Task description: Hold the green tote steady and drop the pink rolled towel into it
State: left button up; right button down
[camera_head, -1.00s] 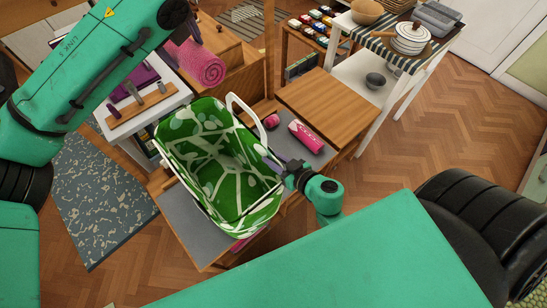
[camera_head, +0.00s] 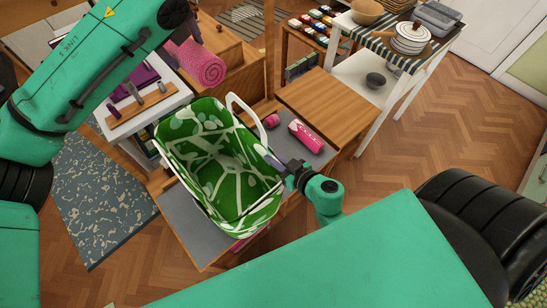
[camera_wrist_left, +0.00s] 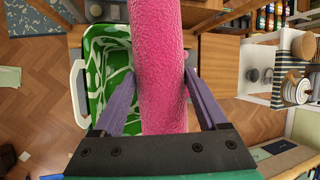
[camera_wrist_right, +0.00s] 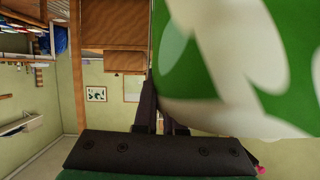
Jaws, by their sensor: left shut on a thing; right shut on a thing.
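The green tote (camera_head: 232,190), patterned with white shapes, stands open on the grey-topped bench, and its inside looks empty. Its white handle (camera_head: 233,97) stands up at the far side. My right gripper (camera_head: 282,166) is shut on the tote's right rim; the tote wall fills much of the right wrist view (camera_wrist_right: 240,60). The pink rolled towel (camera_head: 201,63) is held up beyond the tote, at its upper left. My left gripper (camera_wrist_left: 158,95) is shut on the towel in the left wrist view (camera_wrist_left: 163,60). My left arm partly hides that gripper in the head view.
A pink patterned pouch (camera_head: 306,136) and a small dark pink item (camera_head: 271,121) lie on the bench right of the tote. A wooden board (camera_head: 322,105) lies behind them. A white table (camera_head: 140,118) with purple items stands at left.

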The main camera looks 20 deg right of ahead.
dwell(0.6)
pick_arm(q)
jog(key=s+a+f+m+g+h, duration=0.1)
jog(key=s+a+f+m, duration=0.1)
jog(key=f, duration=0.5)
jog(key=s+a+f+m+g+h, duration=0.1)
jog(key=s+a+f+m+h, duration=0.1)
jog(key=s+f+m, duration=0.2)
jog(key=shift+a+f+m+h, duration=0.35)
jog(key=shift+f+m, duration=1.15)
jog(key=shift+f, duration=0.8)
jog(key=o, duration=1.5)
jog(key=shift+s+g, duration=0.1)
jog(key=shift+g, duration=0.2)
jog(key=v, duration=1.2)
